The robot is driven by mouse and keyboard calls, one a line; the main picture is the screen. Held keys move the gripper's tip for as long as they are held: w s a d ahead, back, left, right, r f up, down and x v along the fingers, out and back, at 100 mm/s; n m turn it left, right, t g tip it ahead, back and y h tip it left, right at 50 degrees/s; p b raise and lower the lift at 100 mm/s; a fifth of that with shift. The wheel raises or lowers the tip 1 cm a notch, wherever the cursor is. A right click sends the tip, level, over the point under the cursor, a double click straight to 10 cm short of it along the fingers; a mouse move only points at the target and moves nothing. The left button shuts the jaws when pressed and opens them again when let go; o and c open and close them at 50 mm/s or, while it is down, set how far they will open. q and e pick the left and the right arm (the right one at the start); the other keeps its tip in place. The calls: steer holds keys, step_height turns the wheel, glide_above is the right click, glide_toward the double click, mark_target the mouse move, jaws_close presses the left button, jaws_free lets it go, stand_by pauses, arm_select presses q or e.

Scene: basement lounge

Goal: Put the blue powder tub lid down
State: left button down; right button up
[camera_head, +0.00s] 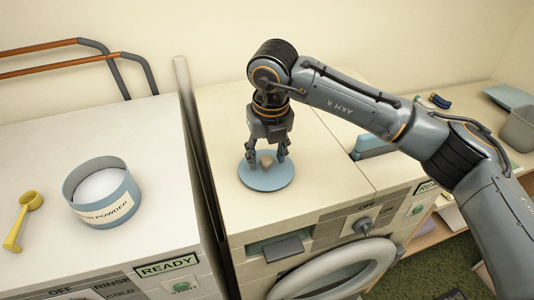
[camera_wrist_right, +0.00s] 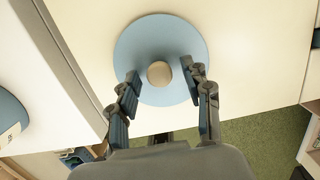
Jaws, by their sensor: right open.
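The blue powder tub lid (camera_head: 265,180) is a round disc with a beige knob, lying flat on top of the right-hand washing machine. It also shows in the right wrist view (camera_wrist_right: 160,38). My right gripper (camera_head: 268,158) points down over the lid, its fingers on either side of the knob. In the right wrist view the open fingers (camera_wrist_right: 160,84) stand apart from the knob, with gaps on both sides. The blue powder tub (camera_head: 103,192), full of white powder and without its lid, stands on the left-hand machine. My left gripper is not in view.
A yellow scoop (camera_head: 22,219) lies left of the tub. A dark gap (camera_head: 200,170) separates the two machines. A grey bin (camera_head: 520,128) and a blue tray (camera_head: 508,97) are on the surface at far right. Clear machine top surrounds the lid.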

mark_target(269, 175)
steer(key=shift+r, duration=0.45)
step_height(269, 175, up, 11)
steer(key=s+b, duration=0.1)
steer(key=b, duration=0.1)
steer(key=shift+s+d+r+b, duration=0.2)
steer(key=shift+s+d+b, duration=0.05)
steer(key=shift+s+b, duration=0.15)
